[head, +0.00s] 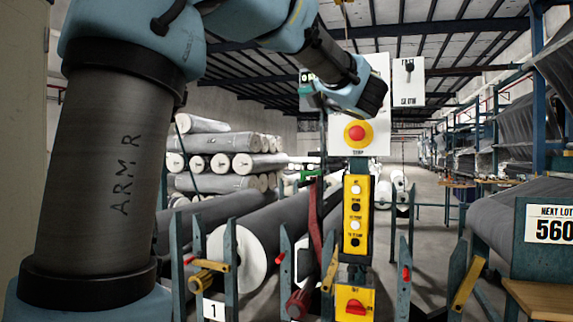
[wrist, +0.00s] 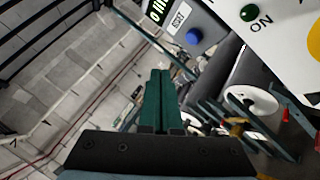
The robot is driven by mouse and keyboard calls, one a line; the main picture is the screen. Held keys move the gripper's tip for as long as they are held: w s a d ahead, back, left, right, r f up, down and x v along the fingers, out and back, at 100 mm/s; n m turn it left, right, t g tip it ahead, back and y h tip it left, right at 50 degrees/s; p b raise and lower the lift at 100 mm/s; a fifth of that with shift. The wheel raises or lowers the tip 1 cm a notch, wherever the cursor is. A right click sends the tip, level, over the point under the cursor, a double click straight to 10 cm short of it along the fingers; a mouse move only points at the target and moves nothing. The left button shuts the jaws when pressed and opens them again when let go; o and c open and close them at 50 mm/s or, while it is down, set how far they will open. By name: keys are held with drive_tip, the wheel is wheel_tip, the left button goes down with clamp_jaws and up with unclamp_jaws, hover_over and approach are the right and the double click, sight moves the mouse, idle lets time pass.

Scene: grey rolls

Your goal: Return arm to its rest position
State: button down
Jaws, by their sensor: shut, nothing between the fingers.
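My arm (head: 105,180) rises at the left of the head view, crosses the top and bends down towards the white control panel (head: 375,137). Its wrist end is in front of that panel's upper part. In the wrist view my gripper (wrist: 159,75) shows two green fingers pressed together with nothing between them. In the head view the fingertips are too small to make out clearly. The wrist view has a grey counter box with a blue reset button (wrist: 194,36) just right of the fingertips, and a green ON button (wrist: 249,13) further right.
A red stop button (head: 358,133) is below my wrist. A yellow button box (head: 355,215) hangs under it. Large grey rolls (head: 265,228) lie on a rack between upright posts, with stacked rolls (head: 225,160) behind.

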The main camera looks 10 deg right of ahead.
drive_tip(key=w+a+f+m+g+h+p, duration=0.15)
drive_tip(key=f+m+h, duration=0.25)
drive_tip(key=f+m, duration=0.5)
drive_tip(key=w+f+m+g+h+p, duration=0.1)
drive_tip(key=w+f+m+g+h, duration=0.15)
drive_tip(key=f+m+h, duration=0.4)
drive_tip(key=s+a+f+m+g+y+p, duration=0.1)
drive_tip(key=a+f+m+g, duration=0.15)
drive_tip(key=f, duration=0.35)
drive_tip(key=s+a+f+m+g+y, duration=0.1)
drive_tip(key=a+f+m+g, duration=0.1)
drive_tip(key=f+m, duration=0.3)
drive_tip(key=s+a+f+m+g+y+p, duration=0.1)
drive_tip(key=s+a+f+m+g, duration=0.2)
drive_tip(key=s+a+f+g, duration=0.2)
drive_tip(key=s+a+f+m+g+y+p, duration=0.1)
drive_tip(key=s+a+f+g, duration=0.3)
drive_tip(key=s+a+f, duration=0.6)
drive_tip(key=s+f+m, duration=0.1)
drive_tip(key=s+f, duration=0.3)
drive_tip(key=s, duration=0.3)
drive_tip(key=shift+m+g+y, duration=0.35)
drive_tip(key=shift+m, duration=0.05)
drive_tip(key=c, duration=1.6)
unclamp_jaws()
drive_tip(key=shift+w, duration=0.1)
